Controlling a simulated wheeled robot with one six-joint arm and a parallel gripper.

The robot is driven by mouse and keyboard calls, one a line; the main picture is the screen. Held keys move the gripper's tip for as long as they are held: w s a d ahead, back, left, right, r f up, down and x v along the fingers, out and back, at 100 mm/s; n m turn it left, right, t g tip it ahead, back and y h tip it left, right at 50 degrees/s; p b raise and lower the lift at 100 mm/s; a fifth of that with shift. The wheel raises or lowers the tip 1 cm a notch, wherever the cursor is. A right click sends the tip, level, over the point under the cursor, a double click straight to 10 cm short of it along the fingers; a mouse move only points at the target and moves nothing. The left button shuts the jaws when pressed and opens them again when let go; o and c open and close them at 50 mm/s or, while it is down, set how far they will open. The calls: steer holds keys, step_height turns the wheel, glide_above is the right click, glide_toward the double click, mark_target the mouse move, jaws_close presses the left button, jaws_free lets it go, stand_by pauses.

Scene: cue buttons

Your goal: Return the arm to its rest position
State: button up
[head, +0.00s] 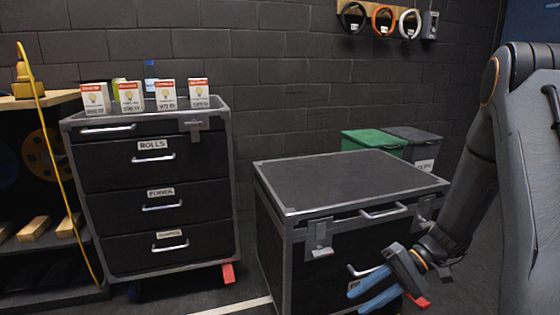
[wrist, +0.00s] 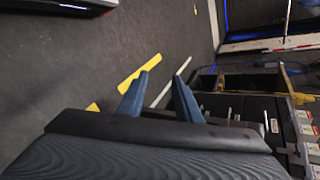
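My gripper (head: 357,301) is low at the right in the head view, in front of the black case with a flat lid (head: 345,180). Its two blue fingers are spread apart with nothing between them. In the wrist view my gripper (wrist: 160,80) also shows open and empty, with the dark floor behind it. My arm comes down from the right edge of the head view, bent, with the fingers pointing left. I cannot tell whether the fingers touch the case front.
A black drawer cabinet (head: 160,200) with several small boxes on top stands at the left. Green (head: 375,142) and grey (head: 413,143) bins stand behind the case. Headphones hang from a wall board (head: 370,7). The wrist view shows open floor with yellow strips (wrist: 139,71).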

steer(key=s+a+r+n+t+h, duration=0.1)
steer(key=s+a+r+n+h, duration=0.35)
steer(key=s+a+r, duration=0.35)
steer(key=s+a+r+n+t+h, duration=0.1)
steer(key=s+a+r+n+h, duration=0.4)
steer(key=s+a, duration=0.55)
steer(key=d+r+m+h+p, duration=0.1)
steer(key=d+r+m+p, duration=0.2)
steer(key=d+r+p, duration=0.5)
steer(key=d+r+m+h+p, duration=0.1)
steer(key=d+r+m+p, duration=0.3)
steer(key=d+r+p, duration=0.5)
step_height(320, 180, up, 5)
steer(key=p, duration=0.8)
steer(key=shift+s+t, duration=0.25)
steer(key=shift+t, duration=0.05)
